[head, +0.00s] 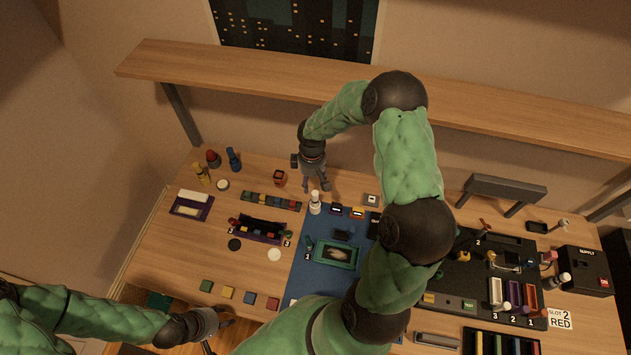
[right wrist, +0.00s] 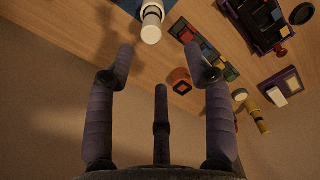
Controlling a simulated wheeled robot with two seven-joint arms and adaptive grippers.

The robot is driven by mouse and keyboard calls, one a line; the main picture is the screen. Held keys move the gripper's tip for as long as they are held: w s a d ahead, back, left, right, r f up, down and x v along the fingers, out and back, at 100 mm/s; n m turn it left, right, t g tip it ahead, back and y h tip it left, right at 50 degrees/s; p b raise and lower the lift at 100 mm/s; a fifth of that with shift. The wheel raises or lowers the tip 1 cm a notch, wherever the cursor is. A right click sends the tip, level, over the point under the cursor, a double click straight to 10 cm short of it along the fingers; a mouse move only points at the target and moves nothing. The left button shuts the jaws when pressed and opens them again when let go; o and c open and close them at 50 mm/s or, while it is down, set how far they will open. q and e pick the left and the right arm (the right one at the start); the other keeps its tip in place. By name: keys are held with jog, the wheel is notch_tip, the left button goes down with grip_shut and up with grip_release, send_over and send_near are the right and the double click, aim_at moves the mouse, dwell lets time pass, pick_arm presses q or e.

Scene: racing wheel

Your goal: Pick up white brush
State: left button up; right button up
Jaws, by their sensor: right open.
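A white brush (head: 315,203) stands on the wooden table near the back edge of the blue mat; it also shows at the top of the right wrist view (right wrist: 151,24). My right gripper (head: 318,186) is open and empty, just behind the brush and pointing down toward the table. In the right wrist view its spread fingers (right wrist: 160,62) have nothing between them, and the brush lies beyond the fingertips. My left gripper (head: 218,322) is at the table's front left edge, away from the brush; its fingers are too dark to read.
A small red-orange block (head: 279,177) stands left of my right gripper. Red, blue and yellow pieces (head: 201,173) stand at the back left. A strip of coloured blocks (head: 270,201) lies left of the brush. A wooden shelf (head: 270,75) overhangs the table's back.

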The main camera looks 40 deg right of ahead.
aim_at(315, 193)
jog(key=shift+d+r, duration=0.15)
jog(key=shift+d, duration=0.15)
notch_tip(315, 193, down, 5)
jog(key=shift+s+r, duration=0.1)
jog(key=shift+s, duration=0.05)
jog(key=shift+s+f, duration=0.15)
jog(key=shift+f, duration=0.4)
notch_tip(315, 193, down, 4)
jog(key=shift+d+f+p, duration=0.1)
jog(key=shift+p, duration=0.2)
grip_shut()
